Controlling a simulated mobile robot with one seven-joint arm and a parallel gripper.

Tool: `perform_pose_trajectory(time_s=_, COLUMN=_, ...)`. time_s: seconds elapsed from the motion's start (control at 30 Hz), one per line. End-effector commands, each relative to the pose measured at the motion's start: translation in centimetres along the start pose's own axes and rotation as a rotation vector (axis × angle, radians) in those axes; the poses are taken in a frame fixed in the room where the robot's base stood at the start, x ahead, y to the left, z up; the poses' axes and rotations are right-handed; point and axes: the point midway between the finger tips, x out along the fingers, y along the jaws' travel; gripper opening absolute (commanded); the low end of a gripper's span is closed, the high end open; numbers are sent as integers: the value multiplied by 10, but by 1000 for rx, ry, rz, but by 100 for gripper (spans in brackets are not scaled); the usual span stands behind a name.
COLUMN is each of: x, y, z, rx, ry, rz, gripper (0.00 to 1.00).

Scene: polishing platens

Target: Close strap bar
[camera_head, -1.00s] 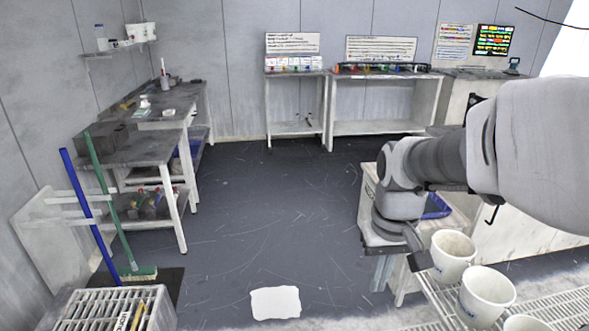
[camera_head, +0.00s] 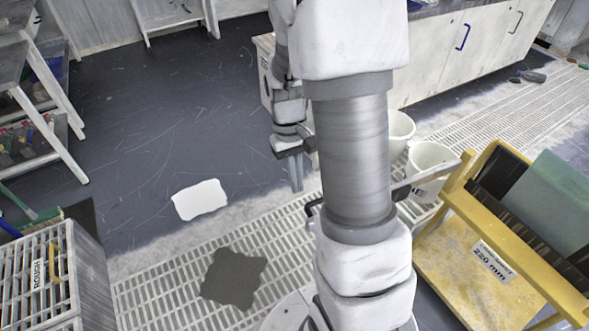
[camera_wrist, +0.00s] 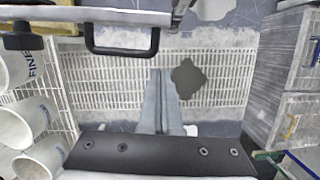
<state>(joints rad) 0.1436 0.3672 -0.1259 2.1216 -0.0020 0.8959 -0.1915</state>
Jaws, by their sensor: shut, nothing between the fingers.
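A grey bar (camera_head: 408,185) reaches left from the yellow cart (camera_head: 452,240) in the head view, passing behind my arm; I take it for the strap bar. A black handle (camera_head: 313,207) shows at its left end. In the wrist view the bar (camera_wrist: 60,14) runs across the upper left, with its black loop handle (camera_wrist: 122,50) below it. My gripper (camera_head: 297,188) points down just left of my arm column, above the floor grating. Its fingers (camera_wrist: 161,74) are together and empty, apart from the handle. Part of the bar is hidden by my arm.
The cart holds dark slots and a green block (camera_head: 552,203). White buckets (camera_head: 430,165) stand behind the bar. A grey slotted crate (camera_head: 45,275) is at lower left. A dark patch (camera_head: 234,278) and a white sheet (camera_head: 200,199) lie on the otherwise open floor.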

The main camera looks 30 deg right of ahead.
Motion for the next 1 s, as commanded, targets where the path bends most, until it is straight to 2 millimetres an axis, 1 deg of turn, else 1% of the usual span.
perform_pose_trajectory(time_s=0.03, x=18, y=0, z=0, rx=1, ry=-5, rz=-1, gripper=0)
perform_pose_trajectory(time_s=0.1, x=32, y=0, z=0, rx=0, ry=-4, rz=-1, gripper=0)
perform_pose_trajectory(time_s=0.13, x=36, y=0, z=1, rx=1, ry=-2, rz=-1, gripper=0)
perform_pose_trajectory(time_s=0.17, x=32, y=0, z=7, rx=1, ry=1, rz=-1, gripper=0)
perform_pose_trajectory(time_s=0.3, x=35, y=0, z=25, rx=1, ry=1, rz=-1, gripper=0)
perform_pose_trajectory(time_s=0.43, x=37, y=0, z=34, rx=1, ry=1, rz=-1, gripper=0)
perform_pose_trajectory(time_s=0.6, x=37, y=0, z=39, rx=1, ry=0, rz=-1, gripper=0)
perform_pose_trajectory(time_s=1.0, x=37, y=0, z=39, rx=0, ry=0, rz=-1, gripper=0)
